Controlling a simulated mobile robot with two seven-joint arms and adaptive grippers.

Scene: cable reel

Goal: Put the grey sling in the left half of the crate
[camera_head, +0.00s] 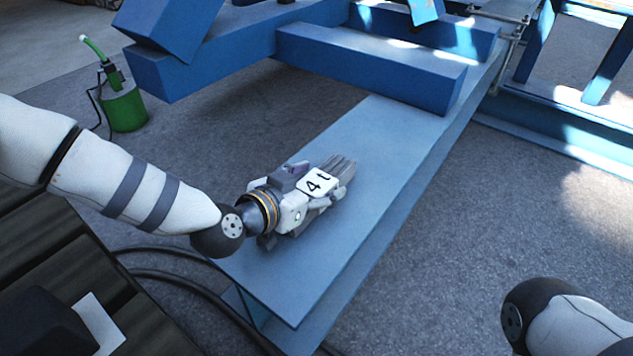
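The grey sling (342,166) is a folded bundle with a white tag reading "4 t". It lies on the flat top of a light blue steel beam (385,125). My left gripper (312,186) reaches over the beam from the left, with its fingers on either side of the sling's near end. The tag and fingers overlap, so I cannot tell whether the fingers press on the sling. My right arm shows only as a piece at the lower right, and its gripper is out of view. I cannot make out a crate for certain.
Dark slats (50,260) fill the lower left, with a white label on them. A green sprayer (122,106) stands on the floor at the left. Blue beams (370,68) lie across the back. Black hoses (190,287) run below my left arm. Grey floor is free at right.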

